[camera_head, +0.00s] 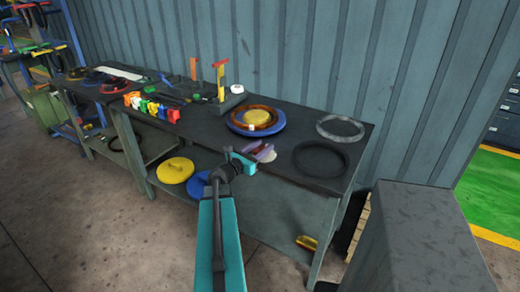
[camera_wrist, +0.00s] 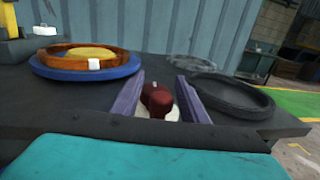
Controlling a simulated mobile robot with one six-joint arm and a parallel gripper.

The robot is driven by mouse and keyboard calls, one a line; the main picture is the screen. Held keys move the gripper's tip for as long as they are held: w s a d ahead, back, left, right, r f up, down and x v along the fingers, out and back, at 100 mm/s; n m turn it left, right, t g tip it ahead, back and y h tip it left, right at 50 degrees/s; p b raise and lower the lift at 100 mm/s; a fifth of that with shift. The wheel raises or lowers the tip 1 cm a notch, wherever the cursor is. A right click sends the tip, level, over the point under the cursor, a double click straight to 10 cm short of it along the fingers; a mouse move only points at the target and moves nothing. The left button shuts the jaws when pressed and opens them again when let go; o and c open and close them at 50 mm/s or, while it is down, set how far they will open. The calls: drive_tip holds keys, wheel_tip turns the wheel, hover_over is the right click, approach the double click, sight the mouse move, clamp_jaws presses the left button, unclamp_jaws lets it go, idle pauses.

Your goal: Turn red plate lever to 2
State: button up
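The dark red lever (camera_wrist: 158,98) stands on a whitish round base (camera_wrist: 143,109) near the front edge of the dark table. In the wrist view it sits between the two purple fingers of my gripper (camera_wrist: 160,92), with gaps on both sides. The fingers are apart and do not appear to touch it. In the head view my gripper (camera_head: 262,153) reaches over the table's front edge, and the pale base (camera_head: 269,156) shows beside the fingers. The lever is mostly hidden there by the fingers. No number marks are readable.
A blue disc (camera_head: 234,128) with a brown ring (camera_head: 244,112) and yellow centre lies just behind left. A black ring (camera_head: 320,161) and a grey ring (camera_head: 340,129) lie to the right. Small coloured blocks (camera_head: 150,106) stand to the left. A grey box (camera_head: 410,235) stands at front right.

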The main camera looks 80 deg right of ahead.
sight(254, 153)
drive_tip(key=b+v, duration=0.1)
drive_tip(key=v, duration=0.7)
drive_tip(key=shift+a+r+b, duration=0.1)
drive_tip(key=shift+a+b, duration=0.2)
drive_tip(key=shift+b, duration=0.05)
drive_tip(key=shift+r+p, duration=0.1)
drive_tip(key=shift+p, duration=0.35)
drive_tip(key=p+v, duration=0.2)
drive_tip(key=p, duration=0.2)
drive_tip(key=shift+w+a, duration=0.1)
drive_tip(key=shift+w, duration=0.05)
drive_tip(key=p+v, duration=0.2)
drive_tip(key=p, duration=0.1)
drive_tip(key=shift+w+a, duration=0.2)
drive_tip(key=shift+a, duration=0.15)
